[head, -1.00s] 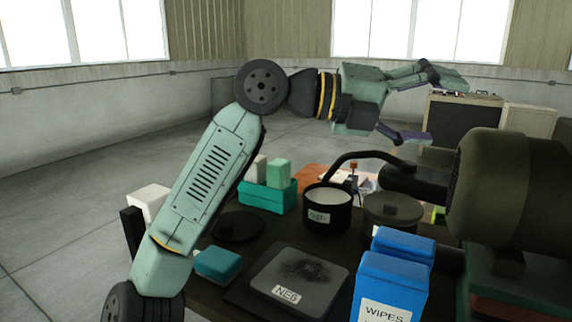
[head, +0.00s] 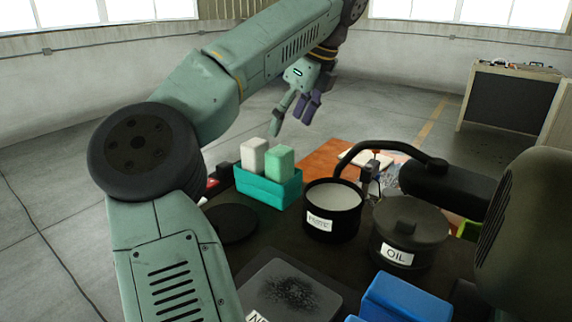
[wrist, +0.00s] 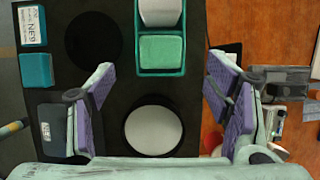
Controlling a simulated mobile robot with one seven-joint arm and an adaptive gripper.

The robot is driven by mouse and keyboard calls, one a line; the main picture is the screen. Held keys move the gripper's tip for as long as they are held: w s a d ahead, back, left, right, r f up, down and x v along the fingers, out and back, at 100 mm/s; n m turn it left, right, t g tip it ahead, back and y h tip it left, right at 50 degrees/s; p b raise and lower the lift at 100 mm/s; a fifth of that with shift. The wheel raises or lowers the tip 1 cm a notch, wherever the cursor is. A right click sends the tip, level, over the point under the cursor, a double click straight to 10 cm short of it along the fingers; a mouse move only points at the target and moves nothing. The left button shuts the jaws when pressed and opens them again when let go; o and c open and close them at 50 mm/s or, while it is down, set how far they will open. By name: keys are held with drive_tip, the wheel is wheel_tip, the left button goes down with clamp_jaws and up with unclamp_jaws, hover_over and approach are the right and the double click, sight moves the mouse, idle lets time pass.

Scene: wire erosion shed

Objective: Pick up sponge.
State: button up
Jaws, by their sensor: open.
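A teal tray (head: 268,190) stands on the dark bench top. A white block (head: 254,154) and a pale green block (head: 279,162) stand upright in it, side by side. Both look sponge-like, but I cannot tell for sure which thing is the sponge. In the wrist view the green block (wrist: 162,49) lies ahead between my fingers, with the white block (wrist: 161,12) beyond it. A separate teal block (wrist: 36,70) lies at the left. My gripper (head: 297,108) is open and empty, pointing down above the bench; it also shows in the wrist view (wrist: 160,100).
An open dark pot with white contents (head: 333,196) stands right of the tray, beside the lidded OIL pot (head: 402,232). A black disc (head: 231,223), a grey slab (head: 290,292), blue boxes (head: 405,299) and a dark curved pipe (head: 375,147) crowd the bench.

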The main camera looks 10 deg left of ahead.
sight(282, 151)
drive_tip(key=x, duration=0.4)
drive_tip(key=shift+s+f, duration=0.1)
drive_tip(key=shift+d+p+x, duration=0.2)
drive_tip(key=shift+p+x, duration=0.25)
drive_tip(key=shift+x, duration=1.05)
drive_tip(key=shift+d+p+x, duration=0.2)
drive_tip(key=shift+p+x, duration=0.25)
drive_tip(key=shift+x, duration=1.1)
drive_tip(key=shift+f, duration=0.15)
drive_tip(key=c, duration=0.9)
